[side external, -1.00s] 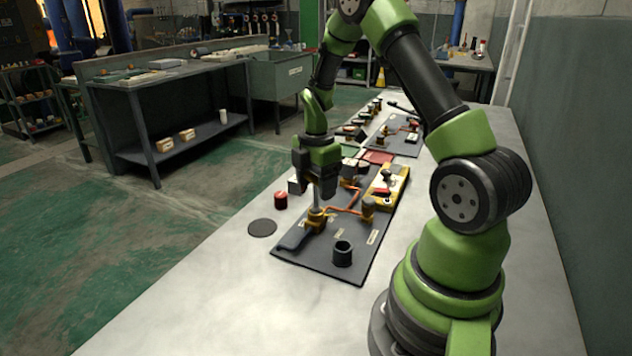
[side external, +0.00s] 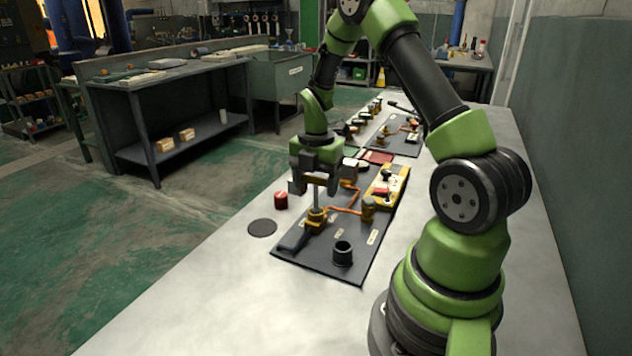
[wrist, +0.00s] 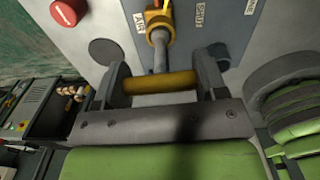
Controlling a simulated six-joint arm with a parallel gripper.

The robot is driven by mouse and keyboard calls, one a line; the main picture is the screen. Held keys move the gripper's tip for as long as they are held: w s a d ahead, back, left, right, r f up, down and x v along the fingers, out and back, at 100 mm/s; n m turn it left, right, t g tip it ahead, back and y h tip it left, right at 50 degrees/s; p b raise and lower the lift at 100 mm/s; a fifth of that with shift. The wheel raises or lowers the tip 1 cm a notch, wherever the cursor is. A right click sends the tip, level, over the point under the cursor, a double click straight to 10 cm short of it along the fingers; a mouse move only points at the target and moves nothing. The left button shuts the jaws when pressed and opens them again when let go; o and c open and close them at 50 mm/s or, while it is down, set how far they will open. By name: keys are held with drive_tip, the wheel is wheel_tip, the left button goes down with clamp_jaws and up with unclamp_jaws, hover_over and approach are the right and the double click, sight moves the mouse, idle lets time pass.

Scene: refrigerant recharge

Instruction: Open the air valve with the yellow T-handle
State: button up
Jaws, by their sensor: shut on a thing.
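The yellow T-handle (wrist: 150,83) lies crosswise in the wrist view. My gripper (wrist: 163,82) is shut on it, with one finger at each end of the bar. A grey stem (wrist: 160,58) runs from the handle to the yellow-orange valve body (wrist: 158,30), beside a label reading AIR (wrist: 138,20). In the side view, my gripper (side external: 315,184) points down above the valve body (side external: 316,216), with the upright stem (side external: 316,198) between them. The handle bar is mostly hidden by the fingers there.
The valve stands on a dark board (side external: 325,262) with copper-coloured piping (side external: 347,211), a black cup (side external: 343,253) and a yellow block (side external: 384,197). A red knob-like piece (side external: 281,201) and a flat dark disc (side external: 262,228) lie left of the board. The near table is clear.

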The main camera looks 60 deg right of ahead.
drive_tip(key=shift+n, duration=0.4)
drive_tip(key=n, duration=0.2)
drive_tip(key=shift+n, duration=0.3)
drive_tip(key=shift+m, duration=0.7)
drive_tip(key=shift+r, duration=2.25)
